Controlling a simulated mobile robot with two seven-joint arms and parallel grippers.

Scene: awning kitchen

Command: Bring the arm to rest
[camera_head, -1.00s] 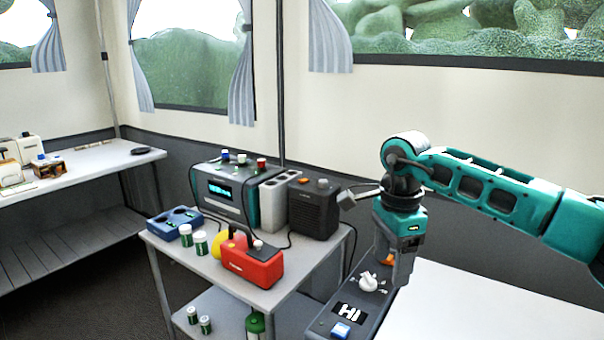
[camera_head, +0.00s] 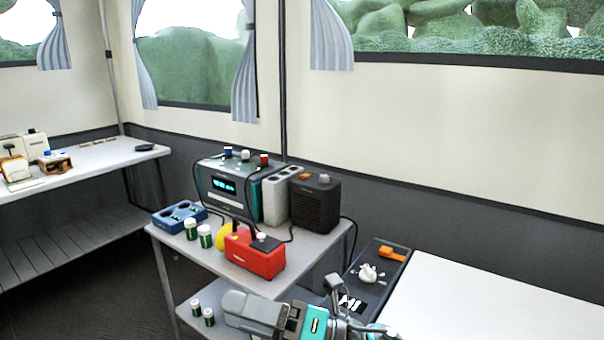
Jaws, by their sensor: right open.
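My right gripper (camera_head: 243,312) is low at the bottom of the view, pointing left. Its grey fingers are seen from above, in front of the lower shelf of the grey cart, and nothing shows held in them. The teal and grey wrist (camera_head: 315,325) lies to its right, cut off by the bottom edge. The gripper is open. My left gripper is out of view.
The grey cart (camera_head: 318,245) holds a red box (camera_head: 254,257), a blue charger (camera_head: 178,218), a teal device (camera_head: 237,187) and a black box (camera_head: 316,205). A dark tray (camera_head: 372,253) with a white object lies beside the clear white table (camera_head: 470,305).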

